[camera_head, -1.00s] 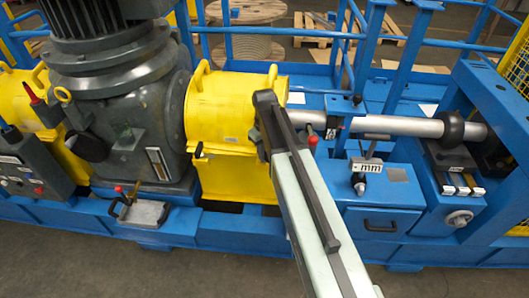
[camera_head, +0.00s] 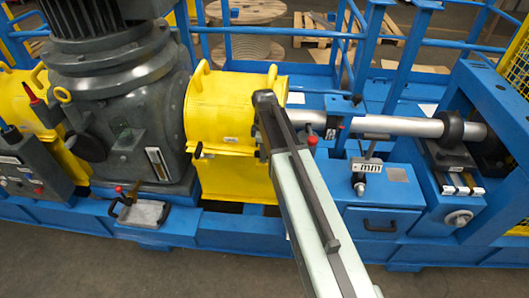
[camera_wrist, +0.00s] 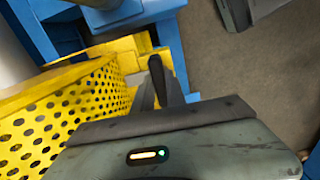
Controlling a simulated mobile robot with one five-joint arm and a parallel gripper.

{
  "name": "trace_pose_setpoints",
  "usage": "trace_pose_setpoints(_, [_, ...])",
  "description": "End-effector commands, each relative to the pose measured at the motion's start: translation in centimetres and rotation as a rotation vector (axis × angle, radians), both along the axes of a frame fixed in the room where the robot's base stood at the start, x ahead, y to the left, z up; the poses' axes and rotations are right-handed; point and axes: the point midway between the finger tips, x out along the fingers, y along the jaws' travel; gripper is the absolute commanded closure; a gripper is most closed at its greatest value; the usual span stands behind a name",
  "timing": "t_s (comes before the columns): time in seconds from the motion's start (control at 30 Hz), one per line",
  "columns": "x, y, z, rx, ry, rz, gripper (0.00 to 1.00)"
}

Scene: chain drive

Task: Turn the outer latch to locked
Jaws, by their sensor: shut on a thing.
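The yellow guard (camera_head: 222,110) sits on the blue frame around the shaft, right of the dark grey gearbox. One latch (camera_head: 197,150) with a dark handle is on the guard's front left. The guard's right end is partly covered by my arm. In the wrist view the guard's perforated wall (camera_wrist: 70,115) fills the left. A dark latch handle (camera_wrist: 156,72) stands beside a yellow bracket (camera_wrist: 130,50). My gripper (camera_wrist: 163,88) is at this handle and shut on it; the contact is partly hidden by the gripper body.
The bare shaft (camera_head: 405,126) runs right to a dark bearing (camera_head: 452,127). A blue box (camera_head: 382,205) with a handle stands right of my arm. A red-tipped lever (camera_head: 312,141) is close to the arm. The floor in front is clear.

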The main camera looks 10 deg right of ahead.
Motion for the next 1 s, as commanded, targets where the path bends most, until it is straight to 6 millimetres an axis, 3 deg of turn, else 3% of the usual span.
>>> trace_pose_setpoints(0.67, [-0.07, 0.06, -0.02, 0.001, 0.002, 0.056, 1.00])
trace_pose_setpoints(0.7, [-0.08, 0.06, -0.02, 0.001, 0.002, 0.056, 0.73])
trace_pose_setpoints(0.73, [-0.07, 0.07, -0.02, 0.001, 0.002, 0.056, 0.64])
trace_pose_setpoints(1.0, [-0.04, 0.05, -0.01, 0.000, 0.001, 0.054, 0.62])
